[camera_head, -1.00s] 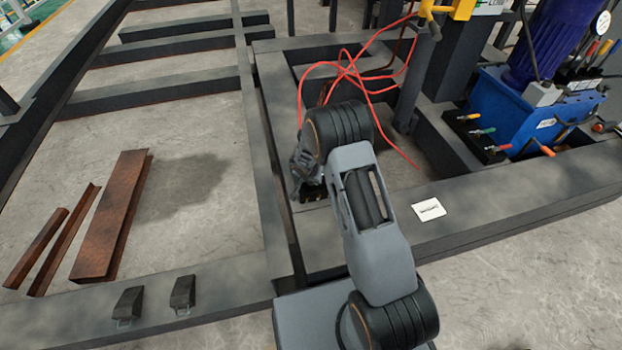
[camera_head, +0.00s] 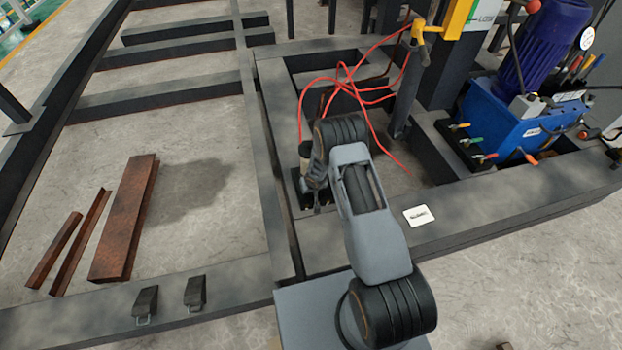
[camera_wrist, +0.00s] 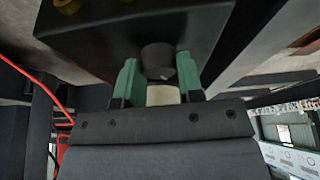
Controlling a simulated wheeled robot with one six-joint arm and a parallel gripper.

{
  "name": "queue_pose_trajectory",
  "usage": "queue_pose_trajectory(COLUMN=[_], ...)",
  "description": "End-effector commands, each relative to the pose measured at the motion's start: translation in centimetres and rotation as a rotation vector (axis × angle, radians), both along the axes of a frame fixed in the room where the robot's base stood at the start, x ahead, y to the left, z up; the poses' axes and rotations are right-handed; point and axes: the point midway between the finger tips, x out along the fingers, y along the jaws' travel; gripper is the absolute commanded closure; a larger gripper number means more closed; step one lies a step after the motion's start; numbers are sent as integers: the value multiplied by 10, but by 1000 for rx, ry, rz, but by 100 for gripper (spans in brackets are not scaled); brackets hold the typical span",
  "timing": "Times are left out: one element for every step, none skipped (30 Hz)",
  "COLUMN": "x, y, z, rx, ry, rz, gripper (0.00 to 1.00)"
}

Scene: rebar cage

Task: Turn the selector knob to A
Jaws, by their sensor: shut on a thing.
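In the wrist view a dark round selector knob (camera_wrist: 158,57) stands out from the face of a black box (camera_wrist: 120,32). A pale collar shows between the fingers, nearer my palm. My gripper (camera_wrist: 158,72) has its green fingertips on either side of the knob, shut on it. The knob's pointer and any A mark cannot be read. In the head view my gripper (camera_head: 314,202) is low inside the dark steel frame, partly behind my arm. The knob cannot be made out there.
Red hoses (camera_head: 352,88) loop just behind my arm. A blue pump unit (camera_head: 520,120) with coloured valve handles stands right. Dark steel beams (camera_head: 450,217) surround the spot. Rusty steel pieces (camera_head: 125,220) lie on the open floor at left.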

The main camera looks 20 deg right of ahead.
Motion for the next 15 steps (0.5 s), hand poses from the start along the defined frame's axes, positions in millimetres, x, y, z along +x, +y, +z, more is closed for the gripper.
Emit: queue_pose_trajectory(x=[2, 2, 2, 2, 1, 2, 2, 2, 2, 2, 2, 2, 2, 2, 3], y=[0, 0, 0, 0, -1, -1, -1, -1, -1, -1, -1, -1, -1, -1, -1], z=[15, 15, 14, 14, 13, 11, 10, 10, 8, 8, 7, 6, 6, 6, 6], rx=[2, 1, 1, 1, 1, 0, 0, 1, 1, 1, 0, 0, 0, 1, 1], ry=[-3, -4, -5, -7, -7, -9, -9, -11, -11, -12, -13, -12, -12, -13, -13], rz=[20, 34, 51, 63, 75, 90, 100, 110, 123, 132, 141, 151, 159, 165, 174], gripper=[89, 89, 89, 89, 89, 89, 89, 89, 89, 89, 89, 89, 89, 89, 89])
